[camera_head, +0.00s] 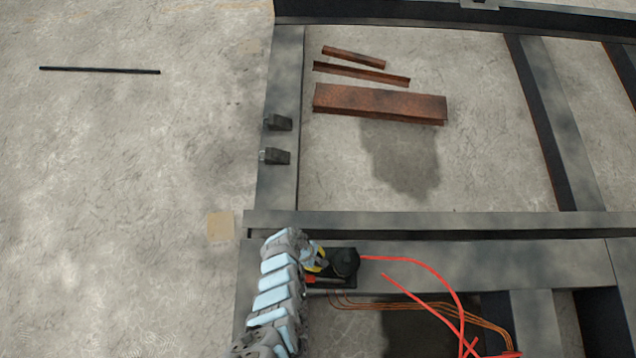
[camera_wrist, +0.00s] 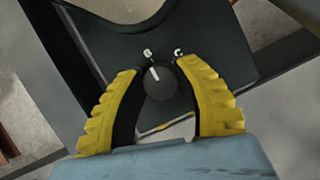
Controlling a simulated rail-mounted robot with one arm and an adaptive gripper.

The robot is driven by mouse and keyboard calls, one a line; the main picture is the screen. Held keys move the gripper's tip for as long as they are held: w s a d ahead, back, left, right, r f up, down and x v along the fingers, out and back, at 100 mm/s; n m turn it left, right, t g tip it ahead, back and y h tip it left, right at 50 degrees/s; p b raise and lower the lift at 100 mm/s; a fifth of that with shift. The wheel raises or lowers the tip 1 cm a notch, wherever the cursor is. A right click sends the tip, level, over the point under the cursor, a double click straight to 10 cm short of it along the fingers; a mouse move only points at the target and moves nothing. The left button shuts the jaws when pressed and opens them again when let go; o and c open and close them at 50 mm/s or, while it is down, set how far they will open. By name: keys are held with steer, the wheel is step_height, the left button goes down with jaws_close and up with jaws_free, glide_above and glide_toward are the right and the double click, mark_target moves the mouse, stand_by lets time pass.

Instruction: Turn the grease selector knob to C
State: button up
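The grease selector knob (camera_wrist: 160,83) is a round dark knob on a black panel (camera_wrist: 205,30) in the wrist view. Its white pointer mark points up and slightly left, toward a left letter label (camera_wrist: 147,53) that looks like B or G. The C label (camera_wrist: 178,51) is up and right of the knob. My gripper (camera_wrist: 160,72) has its two yellow fingers on either side of the knob. Their dark inner pads are close to it; I cannot tell whether they touch it. In the head view my gripper (camera_head: 317,261) is beside the dark grease unit (camera_head: 345,262), and the knob is hidden.
The unit sits on a grey steel beam (camera_head: 480,262). A red hose (camera_head: 420,265) and orange lines (camera_head: 440,306) run right from it. Rusty steel pieces (camera_head: 380,102) lie farther back. Two dark blocks (camera_head: 278,156) sit on the left beam. Open concrete floor lies left.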

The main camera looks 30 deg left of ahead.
jaws_close()
steer(key=shift+f+m, duration=0.1)
steer(key=shift+m, duration=0.3)
stand_by(0.4)
steer(key=m+g+b, duration=0.1)
steer(key=m, duration=0.2)
steer(key=shift+w+m+g, duration=0.1)
steer(key=shift+m+g, duration=0.2)
steer(key=m+g+b, duration=0.1)
steer(key=m, duration=0.2)
steer(key=shift+m, duration=0.3)
steer(key=shift+m+g+y+b, duration=0.55)
steer(key=shift+m+g, duration=0.25)
steer(key=shift+m, duration=1.2)
steer(key=o, duration=0.8)
jaws_free()
steer(key=shift+o, duration=0.2)
